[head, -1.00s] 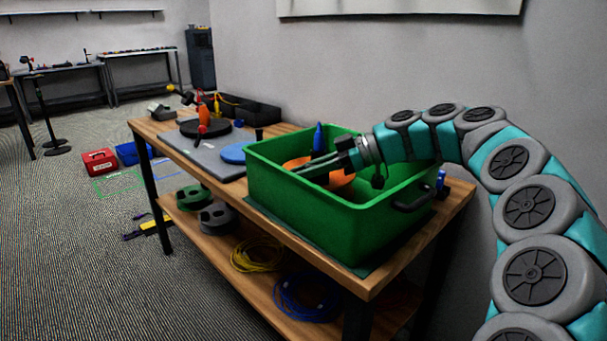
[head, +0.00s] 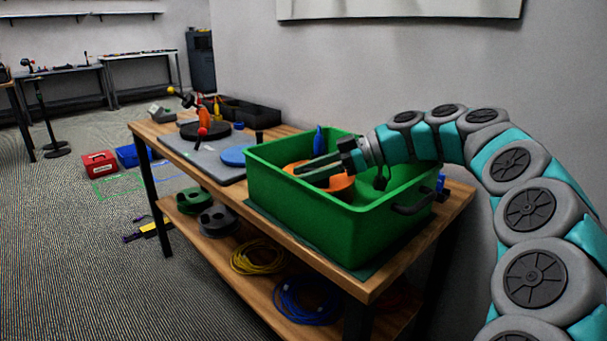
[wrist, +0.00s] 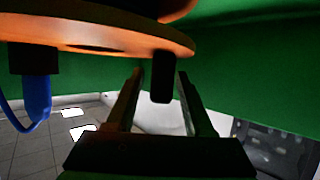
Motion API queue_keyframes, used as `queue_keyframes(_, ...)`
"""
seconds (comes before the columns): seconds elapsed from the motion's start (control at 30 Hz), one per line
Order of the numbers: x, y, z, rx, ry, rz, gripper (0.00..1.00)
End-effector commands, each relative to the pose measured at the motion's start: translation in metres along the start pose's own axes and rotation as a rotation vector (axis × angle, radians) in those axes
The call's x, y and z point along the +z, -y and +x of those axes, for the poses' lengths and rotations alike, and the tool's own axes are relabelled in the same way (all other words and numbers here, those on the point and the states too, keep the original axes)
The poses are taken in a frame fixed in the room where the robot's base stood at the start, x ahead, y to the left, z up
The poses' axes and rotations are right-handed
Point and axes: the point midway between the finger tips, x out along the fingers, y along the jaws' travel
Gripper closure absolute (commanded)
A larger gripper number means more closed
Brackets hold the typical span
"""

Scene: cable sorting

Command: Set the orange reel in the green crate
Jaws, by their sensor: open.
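The orange reel (head: 341,186) is inside the green crate (head: 290,211), low between its walls. In the wrist view the reel (wrist: 95,32) shows as a flat orange disc at the upper left, with a dark tab (wrist: 162,76) at its edge. My gripper (head: 299,173) is open over the crate, its fingers above the reel in the head view and hiding part of it. In the wrist view my gripper's fingers (wrist: 160,74) are apart, with the dark tab showing between them. I cannot tell whether they touch it.
A blue pointed thing (head: 319,139) rises at the crate's back wall. The crate stands on a wooden table (head: 365,285) beside a grey board with a blue disc (head: 234,156). Dark bins (head: 250,112) stand behind. Cables and spools lie on the lower shelf.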

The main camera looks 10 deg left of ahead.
Motion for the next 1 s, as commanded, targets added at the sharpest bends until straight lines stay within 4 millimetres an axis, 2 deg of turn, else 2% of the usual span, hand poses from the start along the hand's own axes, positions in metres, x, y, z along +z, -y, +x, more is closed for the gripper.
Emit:
queue_keyframes(0.3, 0.002, -0.002, -0.047, 0.007, 0.001, 0.0, 0.48)
queue_keyframes(0.5, 0.001, -0.002, -0.067, 0.005, 0.001, -0.001, 0.48)
queue_keyframes(0.87, 0.0, 0.0, -0.07, 0.001, 0.0, -0.002, 0.48)
queue_keyframes(1.0, -0.015, 0.013, -0.069, -0.01, -0.001, -0.036, 0.48)
